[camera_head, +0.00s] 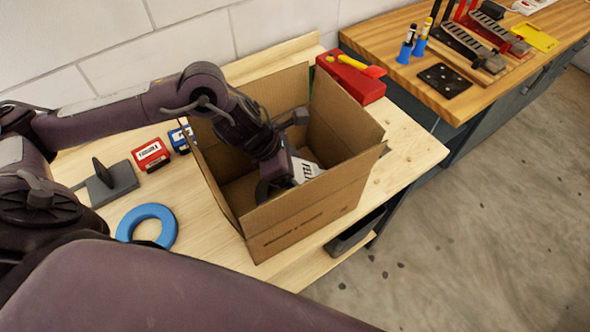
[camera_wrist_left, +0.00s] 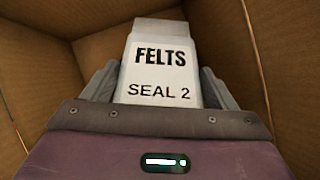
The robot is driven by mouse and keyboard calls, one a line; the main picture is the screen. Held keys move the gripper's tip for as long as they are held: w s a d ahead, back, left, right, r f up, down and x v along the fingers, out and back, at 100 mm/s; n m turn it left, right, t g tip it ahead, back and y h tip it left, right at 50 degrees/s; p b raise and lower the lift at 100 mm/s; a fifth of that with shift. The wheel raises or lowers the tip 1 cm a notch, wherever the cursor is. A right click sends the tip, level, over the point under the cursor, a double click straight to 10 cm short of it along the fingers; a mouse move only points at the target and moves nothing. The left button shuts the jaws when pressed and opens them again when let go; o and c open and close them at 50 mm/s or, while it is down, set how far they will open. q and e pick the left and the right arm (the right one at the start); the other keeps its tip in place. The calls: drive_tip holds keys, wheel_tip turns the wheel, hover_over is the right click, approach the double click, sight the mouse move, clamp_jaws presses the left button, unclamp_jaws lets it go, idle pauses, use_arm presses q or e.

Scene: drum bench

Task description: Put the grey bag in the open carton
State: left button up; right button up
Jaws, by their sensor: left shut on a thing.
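The open carton (camera_head: 305,212) stands on the pale wooden bench with its top open. My left arm reaches down into it from above. My left gripper (camera_head: 290,172) is inside the carton, shut on the grey bag (camera_head: 306,170). In the left wrist view the bag (camera_wrist_left: 160,70) is light grey, reads "FELTS SEAL 2", and sits between the two fingers, with the carton's brown walls (camera_wrist_left: 285,50) around it. I cannot tell whether the bag touches the carton floor. My right gripper is not in view.
A blue ring (camera_head: 148,226), a grey block-like stand (camera_head: 112,184), a red box (camera_head: 151,155) and a blue box (camera_head: 181,139) lie left of the carton. A red case (camera_head: 350,82) with a yellow-handled tool is behind it. A second bench (camera_head: 440,60) holds tools.

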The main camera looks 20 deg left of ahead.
use_arm(q)
drive_tip(key=shift+f, duration=0.85)
drive_tip(key=shift+f+b, duration=0.55)
drive_tip(key=shift+b, duration=0.25)
